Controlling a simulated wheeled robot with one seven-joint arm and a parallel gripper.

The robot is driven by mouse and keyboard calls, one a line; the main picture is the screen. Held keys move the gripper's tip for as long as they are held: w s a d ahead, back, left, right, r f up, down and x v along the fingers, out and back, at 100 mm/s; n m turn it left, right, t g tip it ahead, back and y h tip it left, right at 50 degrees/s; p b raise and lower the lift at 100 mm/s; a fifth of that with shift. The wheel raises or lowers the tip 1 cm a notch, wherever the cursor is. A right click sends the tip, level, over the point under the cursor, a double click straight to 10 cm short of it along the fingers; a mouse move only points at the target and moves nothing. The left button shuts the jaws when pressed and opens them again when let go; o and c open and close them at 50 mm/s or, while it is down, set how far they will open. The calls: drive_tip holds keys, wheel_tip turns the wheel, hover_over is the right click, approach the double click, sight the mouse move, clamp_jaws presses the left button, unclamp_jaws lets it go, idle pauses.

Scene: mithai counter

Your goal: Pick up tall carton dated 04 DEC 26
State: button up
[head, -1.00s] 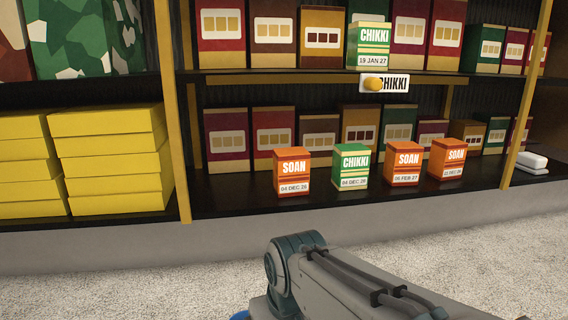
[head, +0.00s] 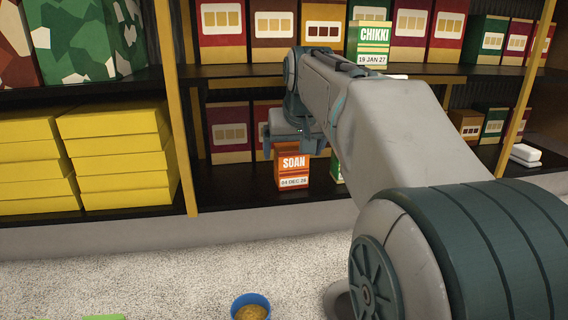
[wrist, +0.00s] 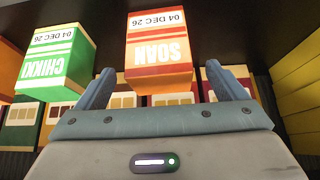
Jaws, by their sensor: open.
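The orange SOAN carton (head: 292,168) dated 04 DEC 26 stands upright on the lower shelf. In the wrist view it shows upside down (wrist: 158,50). A green CHIKKI carton (wrist: 58,60), also dated 04 DEC 26, stands beside it; in the head view only a sliver (head: 336,170) shows behind my arm. My gripper (head: 287,148) is open at the SOAN carton's top. In the wrist view its two fingers (wrist: 162,80) appear either side of that carton, with a gap at each side. I cannot tell how deep the carton is between them.
Brown and maroon boxes (head: 229,130) stand behind on the lower shelf. A green CHIKKI carton (head: 372,44) dated 19 JAN 27 is on the upper shelf. Yellow boxes (head: 125,160) are stacked left of a post (head: 181,120). A blue bowl (head: 250,306) is on the floor in front.

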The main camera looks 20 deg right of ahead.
sight(291, 162)
drive_tip(key=p+x, duration=0.1)
drive_tip(key=x, duration=0.4)
drive_tip(key=shift+f, duration=0.25)
drive_tip(key=c, duration=1.3)
